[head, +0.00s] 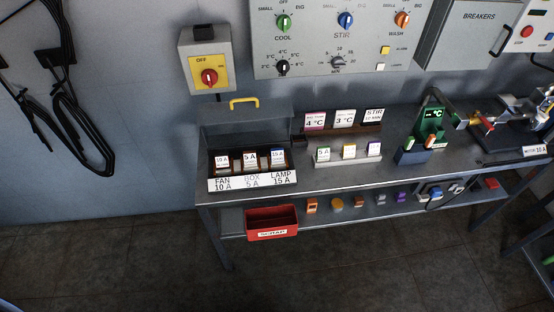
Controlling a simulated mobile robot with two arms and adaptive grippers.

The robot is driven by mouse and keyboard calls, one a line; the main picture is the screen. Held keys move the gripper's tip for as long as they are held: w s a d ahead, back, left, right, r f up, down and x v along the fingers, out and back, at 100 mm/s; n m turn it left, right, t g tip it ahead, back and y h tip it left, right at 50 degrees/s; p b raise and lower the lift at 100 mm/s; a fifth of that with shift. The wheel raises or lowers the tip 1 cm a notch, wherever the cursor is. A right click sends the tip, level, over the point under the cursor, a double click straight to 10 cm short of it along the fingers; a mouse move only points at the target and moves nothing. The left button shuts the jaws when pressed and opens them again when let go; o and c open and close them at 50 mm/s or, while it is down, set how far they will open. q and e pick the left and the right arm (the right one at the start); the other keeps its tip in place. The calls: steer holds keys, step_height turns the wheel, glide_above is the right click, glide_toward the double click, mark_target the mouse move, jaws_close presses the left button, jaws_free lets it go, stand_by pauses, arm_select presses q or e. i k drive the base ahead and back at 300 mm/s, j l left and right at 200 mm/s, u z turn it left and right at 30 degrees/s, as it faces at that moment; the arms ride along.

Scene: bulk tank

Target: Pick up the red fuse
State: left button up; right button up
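A fuse block (252,183) with a yellow handle (244,103) above it stands at the left end of the metal bench. Its front strip reads FAN 10 A, BOX 5 A and LAMP 15 A. Three fuses with white labels sit upright in it. The left fuse (222,161), marked 10 A, looks reddish at its lower part. The middle one (250,161) reads 5 A and looks orange-brown, and the right one (277,158) reads 15 A and looks blue. Neither of my grippers is in view.
A small rack (347,160) with several labelled pieces stands right of the block, with cards behind. A green meter (431,122) is farther right. A red scrap bin (272,224) hangs below the bench front. Small parts, including a red one (492,184), lie on the lower shelf.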

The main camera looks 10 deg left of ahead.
mark_target(223, 161)
steer(key=i+j+z, duration=0.1)
steer(key=z, duration=0.3)
steer(key=j+z, duration=0.6)
steer(key=z, duration=0.25)
